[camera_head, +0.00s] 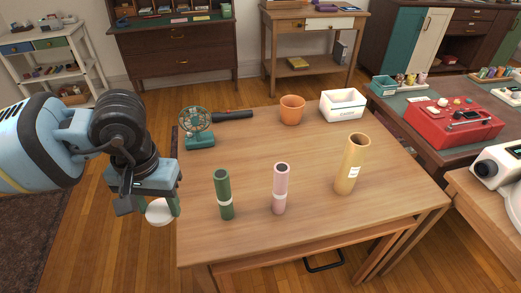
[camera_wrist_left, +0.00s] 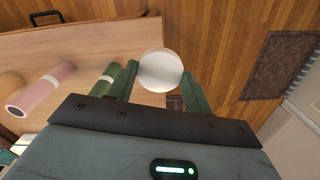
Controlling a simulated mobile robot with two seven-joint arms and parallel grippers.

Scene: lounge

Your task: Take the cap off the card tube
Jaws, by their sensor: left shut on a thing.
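My left gripper (camera_head: 160,209) is shut on a round white cap (camera_head: 158,214), off the table's left edge. In the left wrist view the cap (camera_wrist_left: 160,68) sits between the two green fingertips. A tall tan card tube (camera_head: 350,166) with a white label stands upright on the table, its top open. The green tube (camera_wrist_left: 103,82) and pink tube (camera_wrist_left: 42,88) show beside the gripper in the left wrist view. My right gripper is out of view.
The wooden table (camera_head: 310,222) also holds a green fan (camera_head: 198,127), a black torch (camera_head: 233,115), an orange pot (camera_head: 292,109) and a white box (camera_head: 342,104) along its back. A red machine (camera_head: 454,122) sits on a side table at right.

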